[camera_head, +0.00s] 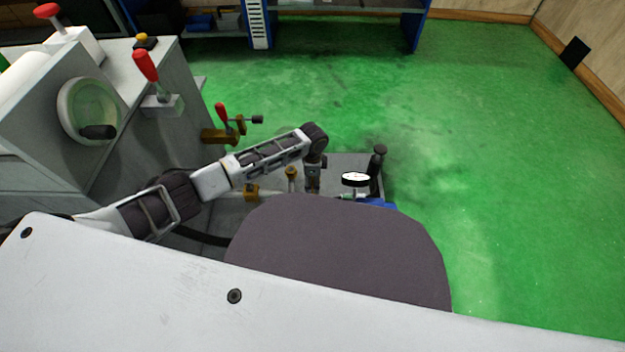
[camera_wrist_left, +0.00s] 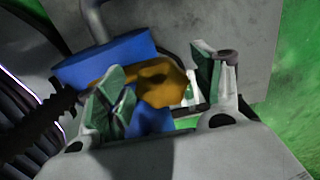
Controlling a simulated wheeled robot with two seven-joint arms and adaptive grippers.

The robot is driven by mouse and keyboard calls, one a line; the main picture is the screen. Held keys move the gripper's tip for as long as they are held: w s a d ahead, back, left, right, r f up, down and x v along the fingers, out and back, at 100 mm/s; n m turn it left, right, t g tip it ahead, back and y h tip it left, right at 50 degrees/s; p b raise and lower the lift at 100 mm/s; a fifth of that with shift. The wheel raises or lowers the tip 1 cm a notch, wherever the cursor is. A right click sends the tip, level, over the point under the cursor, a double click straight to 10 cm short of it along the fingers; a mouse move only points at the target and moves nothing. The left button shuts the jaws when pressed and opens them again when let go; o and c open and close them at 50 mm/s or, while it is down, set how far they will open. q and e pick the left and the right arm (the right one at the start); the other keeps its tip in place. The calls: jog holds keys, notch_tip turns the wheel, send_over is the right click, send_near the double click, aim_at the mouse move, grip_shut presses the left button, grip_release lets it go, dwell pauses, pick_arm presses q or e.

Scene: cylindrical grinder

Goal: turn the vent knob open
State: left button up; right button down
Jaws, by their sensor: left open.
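My left gripper (camera_head: 313,186) points down beside the machine in the head view, its tips partly hidden behind my own body. In the left wrist view the gripper (camera_wrist_left: 160,95) is open, with a green-padded finger on each side. An orange-brown lobed knob (camera_wrist_left: 158,82), which looks like the vent knob, shows between and beyond the fingers. It sits by a blue body (camera_wrist_left: 105,60). The left finger overlaps part of the knob; I cannot tell whether they touch. In the head view I cannot make out this knob. My right gripper is not in view.
A round white-faced gauge (camera_head: 355,177), a black-topped post (camera_head: 378,158) and a blue part (camera_head: 377,203) stand right of the gripper. Yellow fittings (camera_head: 291,173) are to its left. The grey grinder (camera_head: 170,150) with red-handled levers fills the left. Green floor (camera_head: 500,170) at right is clear.

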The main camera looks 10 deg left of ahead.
pick_arm(q)
jog(key=shift+c, duration=0.4)
jog(key=c, duration=0.9)
jog(key=shift+c, duration=0.2)
